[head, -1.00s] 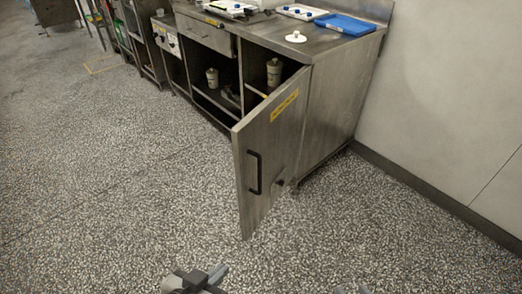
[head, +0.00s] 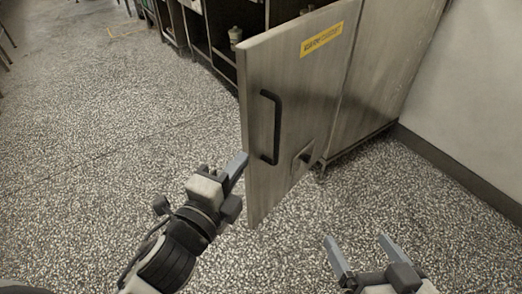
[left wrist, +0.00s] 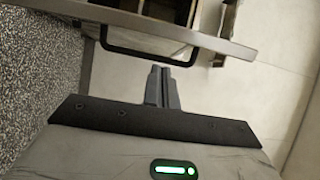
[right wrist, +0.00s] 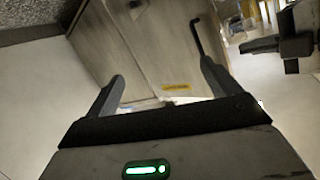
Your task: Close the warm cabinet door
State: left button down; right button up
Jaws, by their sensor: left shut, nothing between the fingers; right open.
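The warm cabinet door (head: 265,130) stands wide open, swung out from the steel cabinet (head: 385,70). It has a black bar handle (head: 276,128) and a yellow label. My left gripper (head: 240,165) is shut and empty, just left of the door's free edge and below handle height; I cannot tell if it touches. In the left wrist view the shut fingers (left wrist: 161,85) point at the door edge (left wrist: 170,22), with the handle (left wrist: 150,50) beyond their tips. My right gripper (head: 355,245) is open and empty, in front of the door, lower right. The right wrist view shows the door (right wrist: 125,50) between its fingers (right wrist: 160,85).
The cabinet's open dark bay holds a pale container (head: 235,36). A wall (head: 480,110) with a dark baseboard (head: 460,170) bounds the right side. Speckled floor (head: 100,130) is clear to the left and in front.

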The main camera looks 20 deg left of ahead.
aim_at(261, 132)
pick_arm(q)
jog(key=w, duration=0.3)
jog(key=w+d, duration=0.1)
jog(key=w, duration=0.2)
jog(key=w+b, duration=0.1)
jog(key=w, duration=0.3)
jog(key=shift+d, duration=0.15)
